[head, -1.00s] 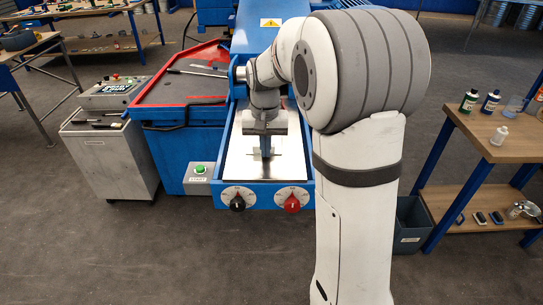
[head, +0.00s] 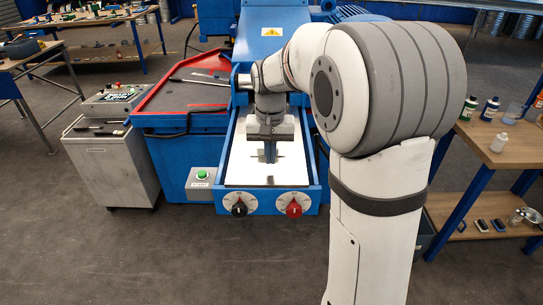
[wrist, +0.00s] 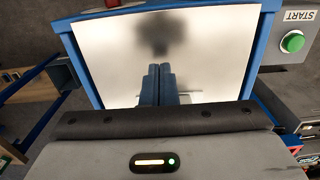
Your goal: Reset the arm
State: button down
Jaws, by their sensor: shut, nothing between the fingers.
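My gripper (head: 270,152) hangs from my white arm over the pale metal plate (head: 240,172) of the blue machine (head: 225,197) in the head view. Its fingers point down and are shut with nothing between them. In the wrist view the two fingers (wrist: 158,84) lie side by side in front of the plate (wrist: 215,52). A dark blurred shadow or reflection shows on the plate beyond the fingertips. I cannot tell exactly how high the fingertips are above the plate.
A black knob (head: 239,209) and a red knob (head: 293,209) sit on the machine's front. A green start button (head: 202,175) is left of them. A grey cabinet (head: 110,165) stands at left. A wooden bench (head: 500,150) with bottles stands at right. The front floor is clear.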

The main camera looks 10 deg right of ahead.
notch_tip(320, 180, up, 8)
jog(key=s+f+n+t, duration=0.1)
jog(key=s+f, duration=0.3)
jog(key=s, duration=0.7)
jog(key=s+d+f+n+t, duration=0.1)
jog(key=s+f, duration=0.3)
jog(key=s, duration=0.6)
jog(key=shift+s+n+t, duration=0.35)
jog(key=shift+n+t, duration=0.05)
jog(key=shift+t, duration=0.2)
